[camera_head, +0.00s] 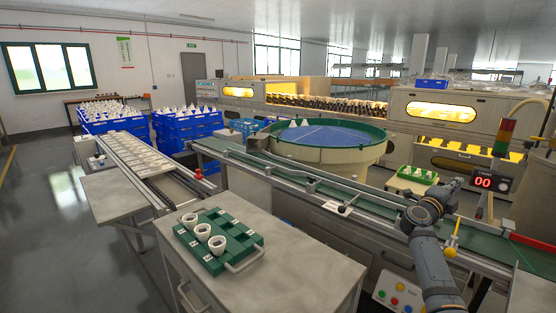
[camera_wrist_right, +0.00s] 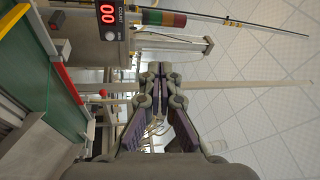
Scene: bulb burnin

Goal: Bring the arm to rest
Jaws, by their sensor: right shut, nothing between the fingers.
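My right arm rises from the lower right in the head view. Its gripper (camera_head: 457,184) is above the green conveyor, close to the counter box. In the right wrist view the gripper (camera_wrist_right: 158,70) has its fingers together with nothing between them. It is tilted, with ceiling tiles and the signal tower behind it. My left gripper is in neither view.
A counter box (camera_head: 484,182) reading 00 stands beside the conveyor (camera_head: 380,210). A signal tower (camera_head: 503,138) rises behind it. A green tray (camera_head: 213,262) with several white cups sits on the front table. A round feeder (camera_head: 330,155) stands behind the conveyor.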

